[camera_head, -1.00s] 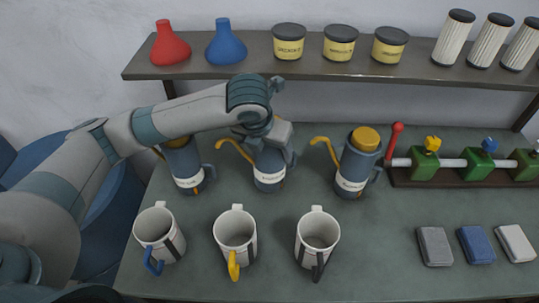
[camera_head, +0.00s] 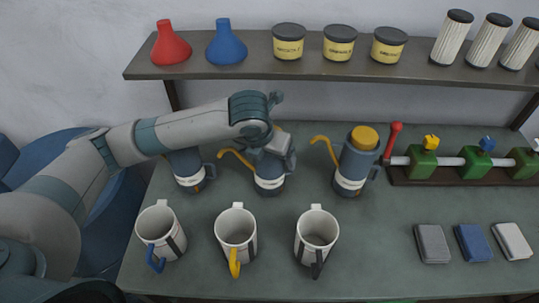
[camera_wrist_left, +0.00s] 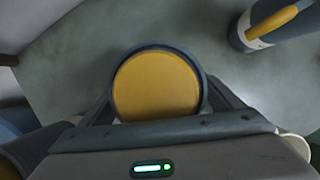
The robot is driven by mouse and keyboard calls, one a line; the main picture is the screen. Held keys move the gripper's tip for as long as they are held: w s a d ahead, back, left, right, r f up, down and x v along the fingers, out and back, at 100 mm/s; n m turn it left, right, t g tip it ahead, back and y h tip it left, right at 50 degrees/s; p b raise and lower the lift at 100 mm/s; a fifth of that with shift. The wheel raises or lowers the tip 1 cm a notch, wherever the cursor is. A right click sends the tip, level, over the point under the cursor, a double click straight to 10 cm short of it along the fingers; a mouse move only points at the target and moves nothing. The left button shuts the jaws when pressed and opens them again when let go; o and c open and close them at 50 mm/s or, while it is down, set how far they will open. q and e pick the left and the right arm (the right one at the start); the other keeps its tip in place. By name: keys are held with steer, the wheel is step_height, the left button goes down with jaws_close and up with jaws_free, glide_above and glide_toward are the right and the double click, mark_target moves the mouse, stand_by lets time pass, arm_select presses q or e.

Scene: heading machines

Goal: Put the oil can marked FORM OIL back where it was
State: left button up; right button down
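Three blue-grey oil cans with yellow lids and spouts stand in a row on the bench: a left can (camera_head: 190,180), a middle can (camera_head: 269,181) and a right can (camera_head: 350,178). Their white labels are too small to read, so I cannot tell which says FORM OIL. My left gripper (camera_head: 272,150) is at the top of the middle can, hiding much of its upper part. In the left wrist view the round yellow lid (camera_wrist_left: 157,84) lies between the two fingers, close to both. Whether they press on the can is unclear. My right gripper is not in view.
Three white mugs (camera_head: 236,232) stand in front of the cans. A shelf (camera_head: 200,70) above the bench bears flasks, yellow tins and white cylinders. Right are a rack with green blocks (camera_head: 422,163) and three flat blocks (camera_head: 473,243).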

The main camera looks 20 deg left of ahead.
arm_select(q)
steer(key=shift+r, duration=0.1)
steer(key=b+v, duration=0.2)
steer(key=v, duration=0.9)
steer(key=shift+d+r, duration=0.1)
steer(key=shift+r, duration=0.05)
steer(key=shift+s+r, duration=0.1)
steer(key=shift+r, duration=0.25)
steer(key=shift+s+f, duration=0.1)
